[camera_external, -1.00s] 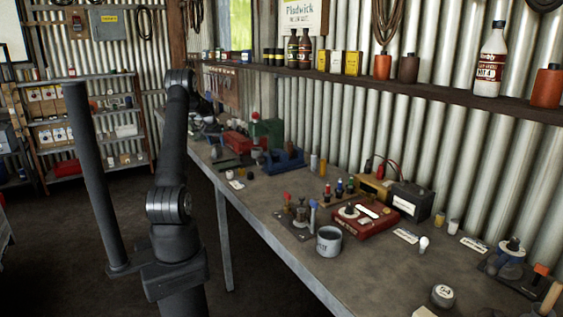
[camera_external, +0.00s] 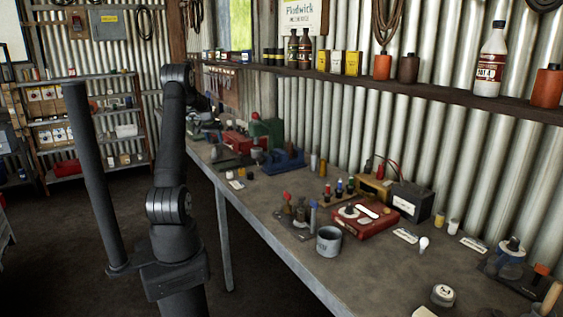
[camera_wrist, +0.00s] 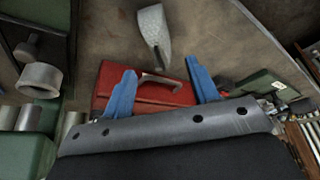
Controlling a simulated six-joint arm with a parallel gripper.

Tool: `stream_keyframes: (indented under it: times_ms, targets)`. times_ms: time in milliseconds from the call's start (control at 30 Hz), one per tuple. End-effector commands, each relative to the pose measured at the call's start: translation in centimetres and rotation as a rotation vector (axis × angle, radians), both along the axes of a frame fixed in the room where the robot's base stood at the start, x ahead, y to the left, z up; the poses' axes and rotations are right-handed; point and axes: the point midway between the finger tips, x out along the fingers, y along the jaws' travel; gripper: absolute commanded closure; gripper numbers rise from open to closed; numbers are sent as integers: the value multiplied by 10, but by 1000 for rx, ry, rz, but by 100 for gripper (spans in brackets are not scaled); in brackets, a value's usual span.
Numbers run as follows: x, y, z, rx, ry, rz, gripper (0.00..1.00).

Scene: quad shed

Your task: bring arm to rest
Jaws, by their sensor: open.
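My gripper (camera_wrist: 160,95) shows in the wrist view with two blue fingers spread wide apart and nothing between them in its hold. Beyond the fingers lies a red box with a grey handle (camera_wrist: 150,95) on the bench; the gap between them cannot be judged. In the external view my arm stands at the left of the bench, and its upper part reaches toward the far end of the bench.
The workbench (camera_external: 285,265) carries a grey mug (camera_external: 329,241), a red case (camera_external: 370,222), a blue holder (camera_external: 284,160) and a dark battery box (camera_external: 411,203). A wall shelf (camera_external: 420,88) with bottles runs above it. A grey-white scoop-shaped thing (camera_wrist: 153,30) lies near the red box.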

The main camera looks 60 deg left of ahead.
Motion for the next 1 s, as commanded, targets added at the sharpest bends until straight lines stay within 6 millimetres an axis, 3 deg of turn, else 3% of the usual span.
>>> stream_keyframes:
  times_ms: [267,333,867,1000]
  targets:
    - [-16,-15,54,3,-2,1,46]
    - [-11,-11,33,-6,3,0,46]
    - [18,18,-66,-3,2,0,46]
    - [18,19,-35,4,-3,0,46]
